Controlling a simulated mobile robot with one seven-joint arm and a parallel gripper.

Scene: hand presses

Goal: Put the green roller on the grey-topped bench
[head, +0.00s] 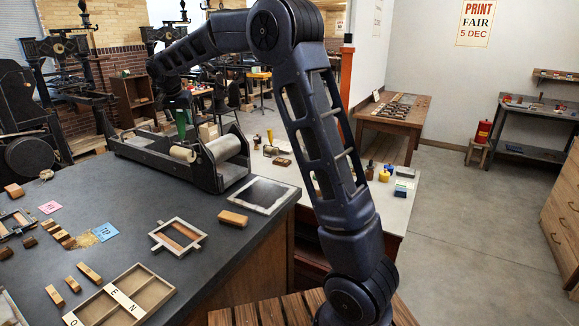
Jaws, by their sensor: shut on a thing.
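My gripper (179,106) is at the upper left, above the proof press on the dark bench. It is shut on a green handle (181,122), which I take to be the green roller's. A cream cylinder (183,153) shows just below the handle, at the press's near side; I cannot tell whether it belongs to the roller or touches the press. The fingertips are small and partly hidden. A bench with a pale grey top (398,216) stands behind the dark bench, partly hidden by my arm.
The proof press (160,160) with its large grey cylinder lies along the dark bench's (130,205) back edge. Type trays and wooden blocks cover the bench's front. The pale top carries a yellow-handled tool, yellow pots (384,173) and small blocks. My arm crosses in front of it.

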